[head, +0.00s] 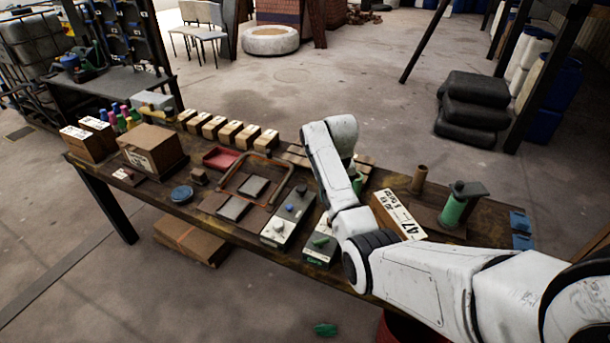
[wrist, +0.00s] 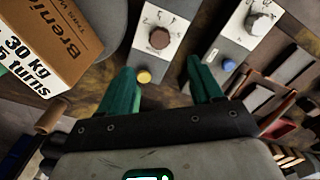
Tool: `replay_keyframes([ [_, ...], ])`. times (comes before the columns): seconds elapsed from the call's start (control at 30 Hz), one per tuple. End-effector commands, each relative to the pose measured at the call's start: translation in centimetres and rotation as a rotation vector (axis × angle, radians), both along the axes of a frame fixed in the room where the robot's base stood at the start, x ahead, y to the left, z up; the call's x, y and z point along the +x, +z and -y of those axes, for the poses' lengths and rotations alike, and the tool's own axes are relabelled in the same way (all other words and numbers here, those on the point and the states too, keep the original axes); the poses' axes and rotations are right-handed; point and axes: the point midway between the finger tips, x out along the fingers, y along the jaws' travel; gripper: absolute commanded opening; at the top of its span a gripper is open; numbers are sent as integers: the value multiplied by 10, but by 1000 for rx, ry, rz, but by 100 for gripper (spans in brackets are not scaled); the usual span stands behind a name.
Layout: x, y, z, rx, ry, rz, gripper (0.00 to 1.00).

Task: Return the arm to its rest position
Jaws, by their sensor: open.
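My white arm (head: 430,275) reaches in from the right in the head view, over the workbench (head: 290,262), and bends upward at its elbow. Its far end is raised above the middle of the bench. My gripper (wrist: 166,78) shows in the wrist view as two green fingers spread apart with nothing between them. Beyond the fingers is a control box (wrist: 176,22) with a brown knob and a yellow button. A second box (wrist: 228,55) with a pale knob and a blue button is to its right. In the head view the arm hides most of the gripper.
A labelled carton (head: 398,215) and a green cylinder (head: 453,208) stand right of the arm. A red tray (head: 221,158), a row of small boxes (head: 228,132) and larger cartons (head: 150,150) are left. Open floor extends behind the bench.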

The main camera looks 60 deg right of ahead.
Motion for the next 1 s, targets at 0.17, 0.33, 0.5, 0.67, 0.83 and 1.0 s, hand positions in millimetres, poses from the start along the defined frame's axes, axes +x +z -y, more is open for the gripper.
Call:
replay_keyframes([
  [0.17,0,0,0,0,0,0,65],
  [0.33,2,-6,-9,-1,16,-1,65],
  [0.5,4,-36,-64,-7,115,2,65],
  [0.67,-7,-68,-142,-21,261,11,65],
  [0.83,-37,-87,-217,-35,419,25,65],
  [1.0,-82,-92,-282,-44,578,39,65],
])
